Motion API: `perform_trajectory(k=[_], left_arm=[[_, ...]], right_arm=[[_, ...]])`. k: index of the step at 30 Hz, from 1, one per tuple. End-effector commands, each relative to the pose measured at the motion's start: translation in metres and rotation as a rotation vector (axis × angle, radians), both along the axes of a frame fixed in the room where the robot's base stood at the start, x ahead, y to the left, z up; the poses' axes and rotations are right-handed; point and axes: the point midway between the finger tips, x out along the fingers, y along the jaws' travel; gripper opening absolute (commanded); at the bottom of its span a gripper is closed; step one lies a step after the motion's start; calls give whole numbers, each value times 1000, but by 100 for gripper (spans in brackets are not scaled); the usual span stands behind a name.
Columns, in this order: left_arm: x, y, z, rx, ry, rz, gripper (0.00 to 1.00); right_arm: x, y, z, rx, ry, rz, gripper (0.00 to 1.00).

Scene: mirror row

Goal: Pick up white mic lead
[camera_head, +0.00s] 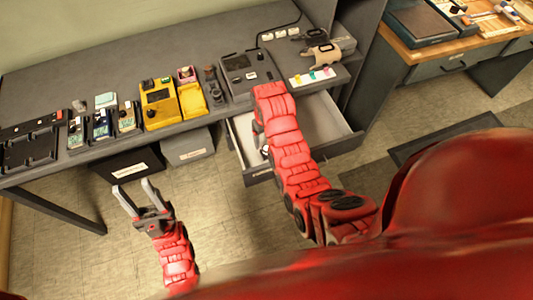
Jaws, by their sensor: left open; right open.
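I cannot clearly make out a white mic lead. A small white and dark item (265,152) shows at the left inside the open drawer (348,148), partly hidden by my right arm; I cannot tell what it is. My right arm reaches up over the drawer to the desk's front edge, and its gripper is hidden behind the arm. My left gripper (132,187) is open and empty, over the floor in front of the desk, well left of the drawer.
The grey desk (190,57) carries a yellow pedal (160,103), several other small devices, a dark box (247,72) and a black cable (285,25). Two bins (130,163) (188,147) stand under it. A wooden bench (440,50) is at the right. Floor around my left gripper is clear.

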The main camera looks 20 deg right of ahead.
Motion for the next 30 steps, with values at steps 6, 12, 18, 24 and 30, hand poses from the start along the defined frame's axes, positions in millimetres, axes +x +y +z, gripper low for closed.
perform_trajectory(k=[6, 12, 18, 24, 30], left_arm=[[0, 0, 15, 0, 0, 0, 50], [0, 0, 23, 0, 0, 0, 50], [0, 0, 24, 0, 0, 0, 50], [0, 0, 24, 0, 0, 0, 50], [0, 0, 24, 0, 0, 0, 50]], right_arm=[[-4, -1, -15, 0, 3, -2, 76], [-5, -1, -42, 0, 1, -1, 76], [-4, -1, -52, 0, -3, -2, 76], [-4, -1, -52, 0, -3, -1, 75], [-4, -1, -52, 0, -3, -1, 39]])
